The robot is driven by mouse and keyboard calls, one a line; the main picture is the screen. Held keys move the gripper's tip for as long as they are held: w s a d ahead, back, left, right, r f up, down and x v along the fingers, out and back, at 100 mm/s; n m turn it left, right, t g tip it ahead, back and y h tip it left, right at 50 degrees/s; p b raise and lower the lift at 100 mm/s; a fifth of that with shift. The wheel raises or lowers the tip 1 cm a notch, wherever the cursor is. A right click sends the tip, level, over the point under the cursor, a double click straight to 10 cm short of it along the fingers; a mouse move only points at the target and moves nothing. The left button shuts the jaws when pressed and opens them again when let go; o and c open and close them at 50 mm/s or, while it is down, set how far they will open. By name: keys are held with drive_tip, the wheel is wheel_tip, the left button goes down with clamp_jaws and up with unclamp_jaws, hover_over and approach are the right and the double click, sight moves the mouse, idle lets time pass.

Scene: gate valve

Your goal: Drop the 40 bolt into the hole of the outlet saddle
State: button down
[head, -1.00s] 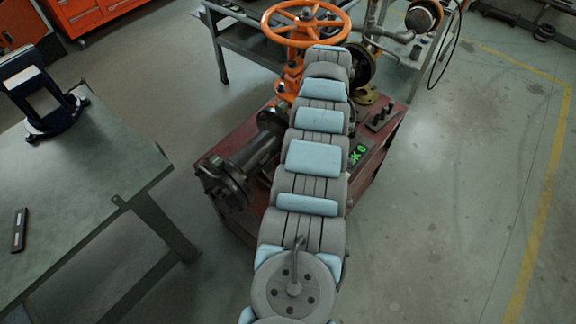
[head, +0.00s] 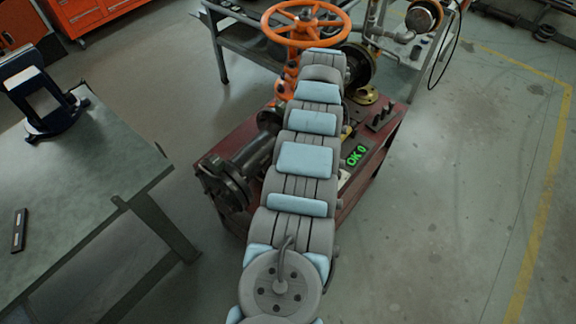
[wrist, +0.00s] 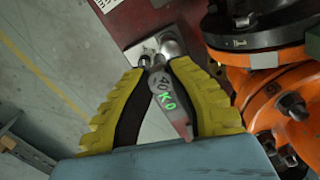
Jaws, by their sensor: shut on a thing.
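My gripper (wrist: 160,66) shows in the wrist view with two yellow-padded fingers closing toward their tips. A silver bolt-like piece (wrist: 172,46) sits at the fingertips, and the jaws are shut on it. Between the fingers a grey surface (wrist: 166,90) carries the mark 40 and green characters. A pale plate (wrist: 147,46) lies behind the fingertips. I cannot tell where the outlet saddle's hole is. In the head view my arm hides the gripper.
The orange handwheel (head: 305,22) tops the valve, with a dark flanged pipe (head: 236,175) left of my arm. The red bench (head: 352,190) carries a green display (head: 356,156) reading OK 0. A grey-green table (head: 95,180) stands left. The right floor is clear.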

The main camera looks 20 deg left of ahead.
drive_tip(key=shift+s+a+f, duration=0.1)
drive_tip(key=shift+a+f, duration=0.15)
drive_tip(key=shift+f, duration=0.05)
drive_tip(key=shift+a+f, duration=0.2)
idle(0.3)
drive_tip(key=shift+s+f, duration=0.1)
drive_tip(key=shift+f, duration=0.2)
drive_tip(key=shift+a+m, duration=0.1)
drive_tip(key=shift+m, duration=0.2)
drive_tip(key=s+a+f+m+b, duration=0.2)
drive_tip(key=s+a+f, duration=0.3)
drive_tip(key=f, duration=0.5)
drive_tip(key=shift+s+a+m, duration=0.2)
drive_tip(key=shift+s+m, duration=0.1)
drive_tip(key=shift+m, duration=0.1)
drive_tip(key=shift+r, duration=0.15)
